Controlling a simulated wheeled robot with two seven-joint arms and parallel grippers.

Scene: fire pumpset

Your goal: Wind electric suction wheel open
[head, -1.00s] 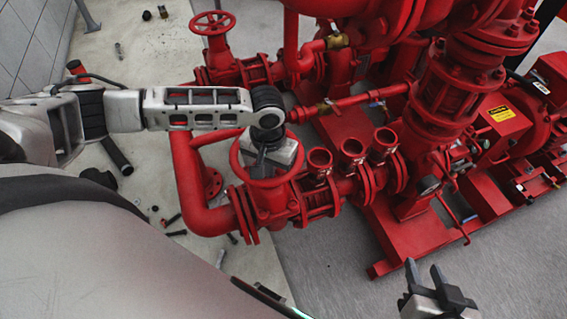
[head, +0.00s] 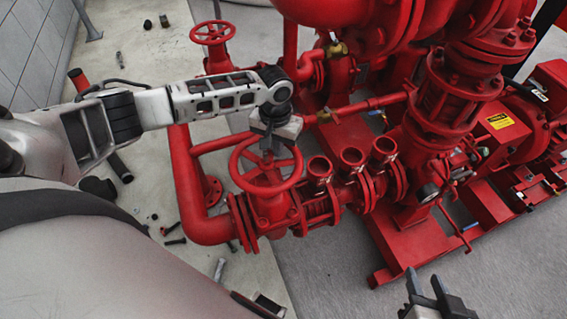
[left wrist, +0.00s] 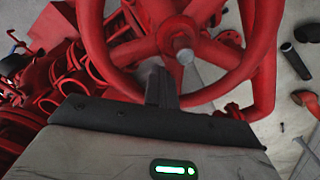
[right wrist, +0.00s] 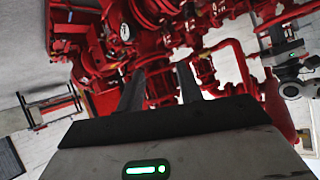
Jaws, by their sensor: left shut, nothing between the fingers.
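A red handwheel (head: 238,176) sits on top of the near valve, left of centre in the head view. It fills the upper part of the left wrist view (left wrist: 96,42), with its hub and spokes showing. My left gripper (head: 266,150) comes over the wheel's far side from above. In the left wrist view its fingers (left wrist: 160,82) are together, overlapping the wheel's near rim with tips towards the hub. Whether they touch the rim or a spoke is unclear. My right gripper (head: 428,284) is low right in the head view, its fingers apart and empty (right wrist: 160,92).
A second red handwheel (head: 213,32) stands further back. Red pump pipework (head: 450,90) fills the right. Loose black pipes and small parts lie on the floor at left. Grey floor (head: 330,270) in front is clear.

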